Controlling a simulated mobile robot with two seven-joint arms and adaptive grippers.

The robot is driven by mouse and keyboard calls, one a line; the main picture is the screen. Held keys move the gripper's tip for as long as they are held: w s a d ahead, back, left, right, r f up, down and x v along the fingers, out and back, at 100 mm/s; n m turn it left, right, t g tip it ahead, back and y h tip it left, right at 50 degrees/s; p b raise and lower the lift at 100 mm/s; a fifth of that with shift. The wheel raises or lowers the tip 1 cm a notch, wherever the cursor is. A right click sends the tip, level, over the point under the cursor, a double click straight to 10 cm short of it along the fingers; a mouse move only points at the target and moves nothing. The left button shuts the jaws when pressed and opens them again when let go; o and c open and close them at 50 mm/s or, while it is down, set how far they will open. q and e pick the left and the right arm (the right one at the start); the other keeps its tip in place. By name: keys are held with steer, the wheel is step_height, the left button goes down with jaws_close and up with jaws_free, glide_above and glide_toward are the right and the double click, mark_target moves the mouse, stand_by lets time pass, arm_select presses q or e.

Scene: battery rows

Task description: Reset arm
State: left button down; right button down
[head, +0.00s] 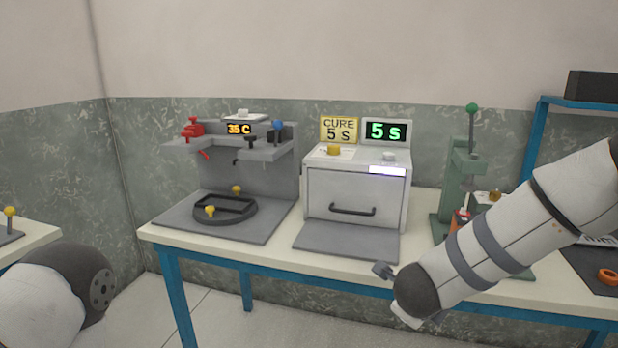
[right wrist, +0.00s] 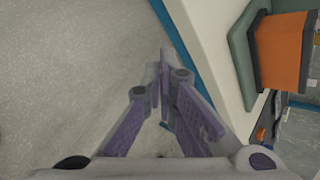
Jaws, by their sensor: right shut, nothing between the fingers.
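My right arm reaches in from the right in the head view, over the front edge of the workbench (head: 270,262). Its gripper is mostly hidden behind the wrist there. In the right wrist view my right gripper (right wrist: 165,62) has its purple-grey fingers together, with nothing between them. It points along the bench edge, with floor to its left. My left arm shows only as a white and black link at the lower left of the head view. Its gripper is outside the picture.
A grey oven (head: 355,197) with a lowered front plate and a "5 S" display stands mid-bench. A fixture with a black ring (head: 225,209) is left of it. A green press (head: 459,165) is partly behind my right arm. An orange block (right wrist: 280,50) is close right of the gripper.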

steer(key=s+f+n+g+y, duration=0.1)
steer(key=s+f+n+g, duration=0.1)
steer(key=s+f+n, duration=0.75)
steer(key=s+f+n+g+y, duration=0.1)
steer(key=s+f+n+g, duration=0.1)
steer(key=s+f+n, duration=0.75)
steer(key=s+d+n+g+y, duration=0.1)
steer(key=s+n+g, duration=0.4)
steer(key=s, duration=1.9)
steer(key=n, duration=0.3)
steer(key=shift+s+d+r+y, duration=0.2)
steer(key=shift+s+d+y, duration=0.05)
steer(key=shift+s+y, duration=0.15)
